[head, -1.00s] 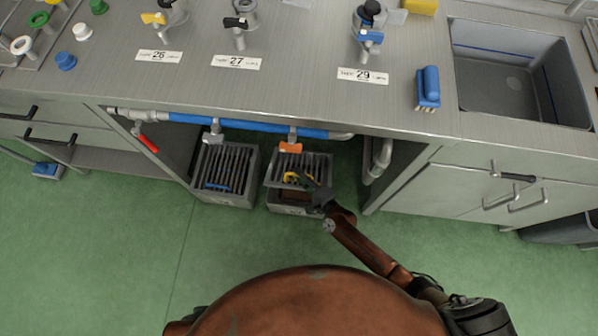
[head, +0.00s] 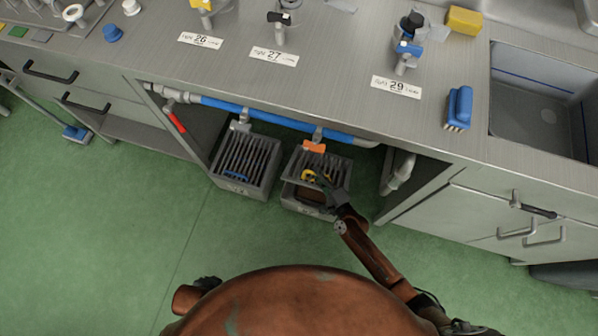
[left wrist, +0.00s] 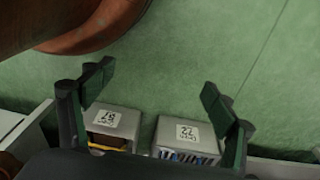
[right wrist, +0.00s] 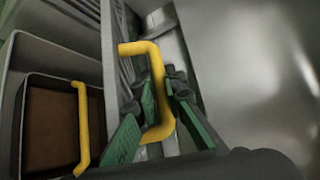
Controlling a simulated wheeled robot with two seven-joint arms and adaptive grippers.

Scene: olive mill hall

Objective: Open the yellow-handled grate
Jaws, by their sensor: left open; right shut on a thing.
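The grate (head: 333,164) lies over the back part of the right-hand grey box (head: 309,208) under the counter. Its yellow handle (head: 308,175) is in the jaws of my right gripper (head: 324,183). In the right wrist view, the green fingers of this gripper (right wrist: 160,105) are shut around the yellow handle (right wrist: 154,62). The front part of the box is uncovered, and a brown interior (right wrist: 52,130) shows beside a second yellow bar (right wrist: 82,125). My left gripper (left wrist: 160,95) is open and empty in the left wrist view, above the floor, apart from both boxes.
A second grey box (head: 242,190) with a slatted grate and a blue handle (head: 236,176) stands to the left. A blue pipe (head: 270,120) with an orange tap handle (head: 314,147) runs above. Cabinet doors (head: 480,215) stand to the right. The green floor in front is clear.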

